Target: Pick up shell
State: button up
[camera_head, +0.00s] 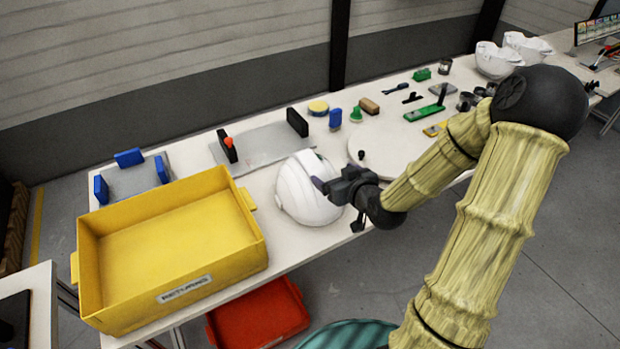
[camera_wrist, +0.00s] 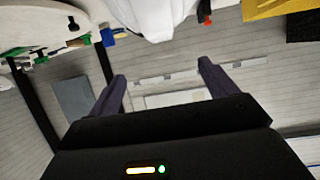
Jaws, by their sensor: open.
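A white helmet shell (camera_head: 303,190) sits on the table between the yellow bin and my arm. My gripper (camera_head: 329,184) is at the shell's right side in the head view, with its dark fingers close against it. I cannot tell whether they touch the shell. In the wrist view, my gripper (camera_wrist: 160,82) shows two fingers spread apart, with the white shell (camera_wrist: 150,15) at the top edge, ahead of the fingertips. The side of the shell behind the fingers is hidden. More white shells (camera_head: 497,60) stand at the table's far right end.
A yellow bin (camera_head: 215,285) labelled "RETURNS" stands left of the shell. A grey plate with black blocks (camera_head: 297,122) lies behind it. A round pale board (camera_head: 390,148) lies to the right, with small tools beyond. A red bin (camera_head: 262,318) is below the table edge.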

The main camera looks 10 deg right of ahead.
jog(key=p, duration=0.2)
send_near(311, 161)
jog(key=x, duration=0.5)
jog(key=shift+w+r, duration=0.15)
jog(key=shift+w, duration=0.25)
jog(key=shift+f+p+x, duration=0.15)
jog(key=shift+p+x, duration=0.35)
jog(key=shift+x, duration=0.85)
jog(key=shift+f+p+x, duration=0.15)
jog(key=shift+p+x, duration=0.35)
jog(key=shift+x, duration=0.8)
jog(key=shift+c, duration=0.3)
jog(key=shift+s+f, duration=0.15)
jog(key=shift+s, duration=0.2)
grip_shut()
